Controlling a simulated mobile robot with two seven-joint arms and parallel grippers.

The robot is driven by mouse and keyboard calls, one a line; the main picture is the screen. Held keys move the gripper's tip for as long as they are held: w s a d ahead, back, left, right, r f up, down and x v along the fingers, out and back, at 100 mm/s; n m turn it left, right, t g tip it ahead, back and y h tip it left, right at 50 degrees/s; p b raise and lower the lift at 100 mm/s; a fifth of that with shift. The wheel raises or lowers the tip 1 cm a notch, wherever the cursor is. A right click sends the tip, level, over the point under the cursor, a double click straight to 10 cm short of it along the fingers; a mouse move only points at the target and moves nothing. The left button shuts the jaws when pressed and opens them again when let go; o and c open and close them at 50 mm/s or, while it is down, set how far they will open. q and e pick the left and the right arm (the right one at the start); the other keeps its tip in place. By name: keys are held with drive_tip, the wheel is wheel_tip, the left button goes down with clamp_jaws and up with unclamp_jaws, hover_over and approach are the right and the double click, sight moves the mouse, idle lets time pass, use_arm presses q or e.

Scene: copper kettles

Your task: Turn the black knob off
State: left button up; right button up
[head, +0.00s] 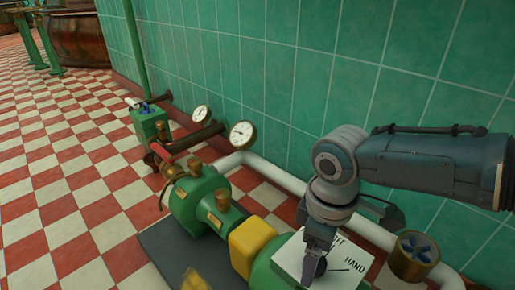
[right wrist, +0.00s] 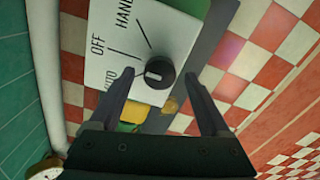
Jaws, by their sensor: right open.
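The black knob (right wrist: 158,73) sits on a white panel (right wrist: 180,35) marked HAND, OFF and a third label, apparently AUTO, partly covered by a finger. A short white mark shows on the knob's face; I cannot tell exactly which label it points at. My right gripper (right wrist: 160,78) is open in the right wrist view, one finger on each side of the knob with gaps showing. In the head view the panel (head: 345,265) is at the bottom, and my right gripper (head: 314,266) comes down over it, partly hiding the knob (head: 321,267). My left gripper is not in view.
A green machine (head: 187,205) with a yellow block (head: 252,245) stands left of the panel. A green tiled wall (head: 270,70) runs behind. The checkered floor (head: 70,190) at left is clear.

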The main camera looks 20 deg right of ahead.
wheel_tip(320, 180, up, 10)
drive_tip(key=p, duration=0.7)
drive_tip(key=shift+p, duration=0.35)
